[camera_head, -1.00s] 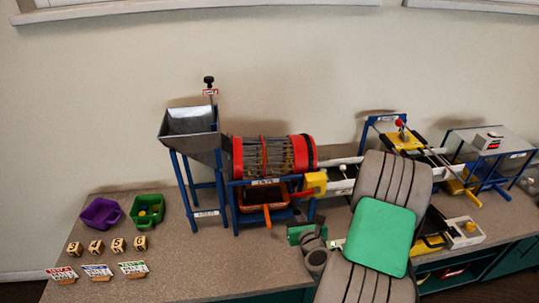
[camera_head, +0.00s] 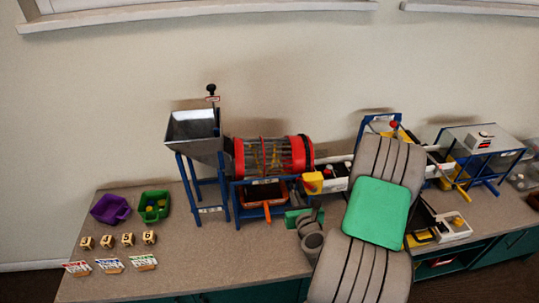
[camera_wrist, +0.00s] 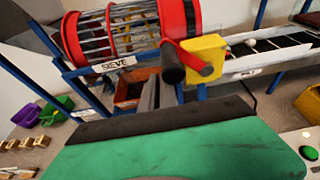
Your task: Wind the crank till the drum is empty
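The drum (camera_head: 265,155) is a barred cage with red end rings on a blue frame; it also shows in the wrist view (camera_wrist: 130,28) above a SIEVE label. Yellowish bits show behind its bars, but I cannot tell what they are. The crank has a yellow hub (camera_head: 313,182), a red arm and a black handle (camera_wrist: 173,70) at the drum's right end. My gripper (camera_head: 303,213) is just below the crank in the head view. In the wrist view its grey finger (camera_wrist: 150,95) points up, left of the black handle. I see no clear grip; the finger gap is hidden.
A metal hopper (camera_head: 192,125) stands left of the drum. An orange tray (camera_head: 265,192) is under it and a white trough (camera_head: 340,183) runs right. Purple (camera_head: 110,208) and green (camera_head: 154,206) bins, number blocks and cards are at the left.

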